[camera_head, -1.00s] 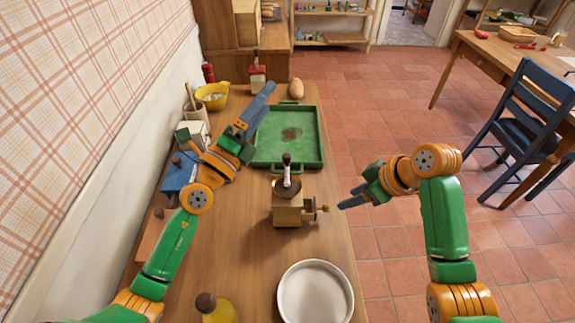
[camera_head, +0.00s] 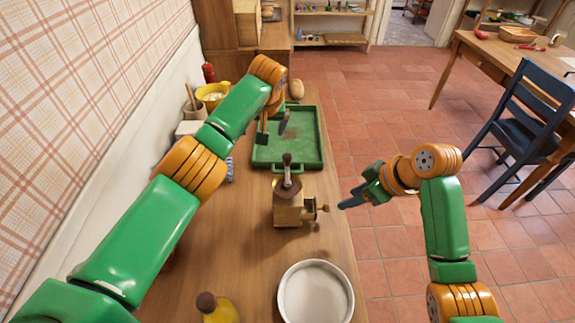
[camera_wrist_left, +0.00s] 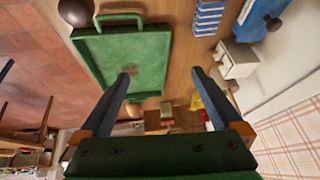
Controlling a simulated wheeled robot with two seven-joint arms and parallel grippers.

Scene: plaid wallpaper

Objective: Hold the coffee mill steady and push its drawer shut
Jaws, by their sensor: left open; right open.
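The wooden coffee mill (camera_head: 287,208) stands upright on the table, with its dark top and crank upward. Its drawer (camera_head: 309,210) sticks out on the right side, with a round knob at the end. My left gripper (camera_head: 271,130) hangs over the green tray, beyond the mill and apart from it. Its fingers are open and empty in the left wrist view (camera_wrist_left: 160,78). A dark round knob at that view's top left seems to be the mill's crank knob. My right gripper (camera_head: 352,201) is open, to the right of the drawer and not touching it, beyond the table edge.
The green tray (camera_head: 263,157) lies behind the mill. A round pale pan (camera_head: 315,294) and a yellow bottle (camera_head: 216,308) are in front. A yellow bowl (camera_head: 211,94) stands at the back left. A white box (camera_wrist_left: 236,61) and a blue item (camera_wrist_left: 259,16) are along the wall.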

